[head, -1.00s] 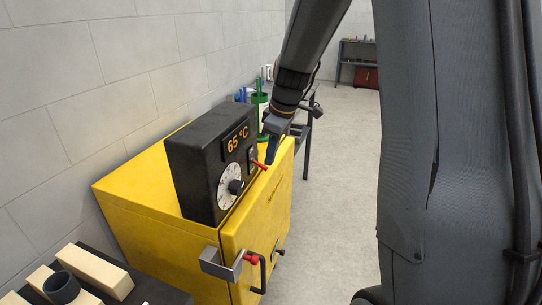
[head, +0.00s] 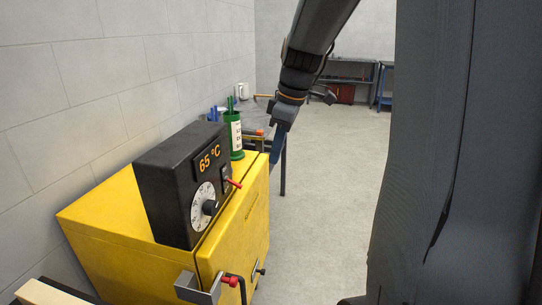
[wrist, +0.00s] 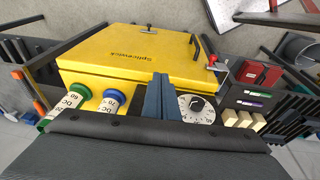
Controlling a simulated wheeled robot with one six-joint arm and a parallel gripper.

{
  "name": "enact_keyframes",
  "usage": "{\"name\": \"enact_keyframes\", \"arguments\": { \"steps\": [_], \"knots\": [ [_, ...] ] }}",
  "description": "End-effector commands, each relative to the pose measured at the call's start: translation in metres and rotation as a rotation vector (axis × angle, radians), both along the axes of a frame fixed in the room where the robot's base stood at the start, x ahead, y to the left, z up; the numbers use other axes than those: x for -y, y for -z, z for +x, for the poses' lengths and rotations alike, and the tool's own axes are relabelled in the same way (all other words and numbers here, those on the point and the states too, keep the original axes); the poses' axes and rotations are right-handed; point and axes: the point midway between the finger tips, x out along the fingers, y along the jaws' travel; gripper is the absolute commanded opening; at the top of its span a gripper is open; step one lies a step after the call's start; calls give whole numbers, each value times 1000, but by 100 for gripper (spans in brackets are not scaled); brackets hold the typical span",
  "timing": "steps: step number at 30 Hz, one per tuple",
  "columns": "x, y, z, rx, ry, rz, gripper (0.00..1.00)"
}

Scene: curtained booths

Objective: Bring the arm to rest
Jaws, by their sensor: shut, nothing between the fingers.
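My gripper (head: 275,152) hangs from the arm in the head view, beside the back right of the yellow cabinet's top. In the wrist view its two blue fingers (wrist: 158,98) are together with nothing between them. In that view they overlap the edge of the black control box with the white dial (wrist: 196,107). I cannot tell how far the fingertips are from the cabinet.
The yellow cabinet (head: 120,250) stands against the grey block wall. Its black control box (head: 165,195) reads 65 °C and has a red-tipped switch (head: 233,182). A green container (head: 233,135) stands behind. Open floor (head: 330,200) lies to the right.

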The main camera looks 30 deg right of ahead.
Motion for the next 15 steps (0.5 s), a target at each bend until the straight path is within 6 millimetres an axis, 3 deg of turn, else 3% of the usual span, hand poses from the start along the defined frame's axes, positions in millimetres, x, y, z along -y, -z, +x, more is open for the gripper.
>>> {"name": "enact_keyframes", "arguments": {
  "steps": [15],
  "knots": [
    [-7,7,-4,-12,29,1,0]
  ]
}}
